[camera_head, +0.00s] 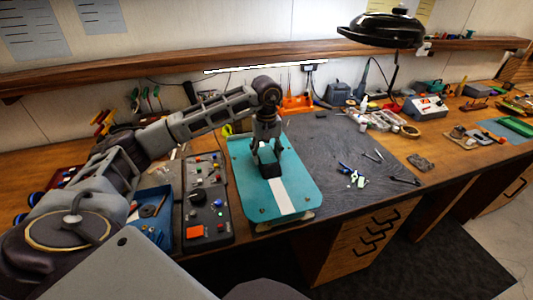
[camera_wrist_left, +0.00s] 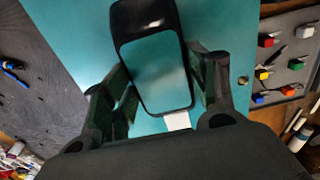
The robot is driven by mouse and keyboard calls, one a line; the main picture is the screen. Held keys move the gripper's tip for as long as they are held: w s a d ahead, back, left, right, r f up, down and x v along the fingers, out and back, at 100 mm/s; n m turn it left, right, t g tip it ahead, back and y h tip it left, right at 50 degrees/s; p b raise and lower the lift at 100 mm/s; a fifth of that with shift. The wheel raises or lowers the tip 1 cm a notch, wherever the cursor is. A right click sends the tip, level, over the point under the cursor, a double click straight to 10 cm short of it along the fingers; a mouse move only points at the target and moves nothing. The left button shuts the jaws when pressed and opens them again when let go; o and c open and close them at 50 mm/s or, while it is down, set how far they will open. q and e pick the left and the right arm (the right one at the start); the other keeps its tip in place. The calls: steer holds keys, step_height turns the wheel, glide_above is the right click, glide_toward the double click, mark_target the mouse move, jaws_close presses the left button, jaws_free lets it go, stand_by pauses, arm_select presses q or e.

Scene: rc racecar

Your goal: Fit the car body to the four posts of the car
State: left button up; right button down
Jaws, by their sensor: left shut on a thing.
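The car body (camera_head: 304,180) is a flat teal shell with a white stripe and a raised black-edged cabin. It lies at the front of the workbench, slightly turned. In the left wrist view the car body (camera_wrist_left: 80,40) fills the middle, with its cabin (camera_wrist_left: 158,68) between my fingers. My left gripper (camera_head: 268,160) points down from above and is shut on the cabin; in the wrist view the left gripper (camera_wrist_left: 160,100) has a finger on each side. The car's posts and most of what lies beneath the body are hidden. My right gripper is not in view.
A dark control panel (camera_head: 206,202) with coloured parts and a blue tray (camera_head: 150,215) stand close left of the body. A grey mat (camera_head: 350,140) with pliers and small tools lies to the right. A black lamp (camera_head: 382,28) hangs at the back right.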

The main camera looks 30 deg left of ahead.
arm_select(q)
steer(key=shift+f+b, duration=0.3)
steer(key=shift+f, duration=0.1)
steer(key=o, duration=1.1)
step_height(320, 180, up, 12)
stand_by(0.4)
stand_by(0.7)
